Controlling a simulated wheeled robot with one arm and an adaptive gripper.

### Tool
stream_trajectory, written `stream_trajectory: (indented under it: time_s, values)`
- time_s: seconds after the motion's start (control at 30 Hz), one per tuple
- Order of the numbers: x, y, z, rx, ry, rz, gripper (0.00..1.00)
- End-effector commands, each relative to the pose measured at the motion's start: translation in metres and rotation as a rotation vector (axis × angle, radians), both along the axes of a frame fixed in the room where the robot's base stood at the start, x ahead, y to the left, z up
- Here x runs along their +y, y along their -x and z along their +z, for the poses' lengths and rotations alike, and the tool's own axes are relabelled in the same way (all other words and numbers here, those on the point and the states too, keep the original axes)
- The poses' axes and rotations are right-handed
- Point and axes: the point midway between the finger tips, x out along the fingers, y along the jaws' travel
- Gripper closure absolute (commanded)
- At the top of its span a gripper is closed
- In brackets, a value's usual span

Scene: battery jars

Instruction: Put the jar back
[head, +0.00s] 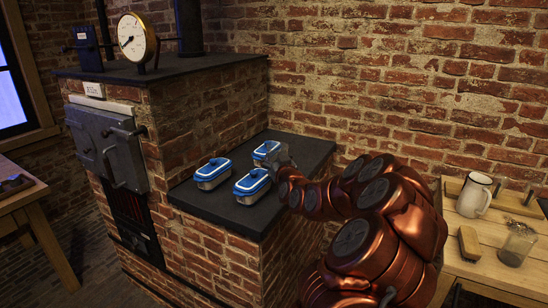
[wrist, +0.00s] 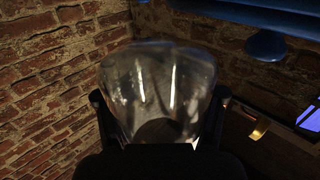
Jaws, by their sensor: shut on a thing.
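A clear, rounded glass jar (wrist: 157,85) fills the middle of the wrist view, between the dark fingers of my gripper (wrist: 160,115). My gripper is shut on it. In the head view my gripper (head: 279,157) is at the right end of the dark ledge (head: 235,219), beside the blue-lidded containers. The jar is small and hard to make out there, and I cannot tell whether it touches the ledge. Two containers, one left (head: 213,173) and one in front (head: 252,187), stand on the ledge. A third, behind (head: 265,150), is partly covered by my gripper.
A brick stove with a brass gauge (head: 138,40) rises at the left. A brick wall (head: 400,80) closes off the back. The wooden table (head: 475,260) at right holds a white mug (head: 474,195), a wooden block (head: 468,243) and a glass vessel (head: 518,243). The ledge's front left is bare.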

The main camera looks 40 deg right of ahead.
Motion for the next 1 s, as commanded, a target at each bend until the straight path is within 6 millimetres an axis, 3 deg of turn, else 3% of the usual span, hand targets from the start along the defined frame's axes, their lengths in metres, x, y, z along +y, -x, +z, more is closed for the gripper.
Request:
stream_trajectory:
  time_s: [0.93,0.97,1.0]
  values:
    - [0.000,0.000,-0.012,0.000,-0.001,0.001,0.92]
    - [0.000,0.000,-0.012,0.000,-0.001,0.001,0.41]
    - [0.000,0.000,-0.012,0.000,-0.001,0.001,0.37]
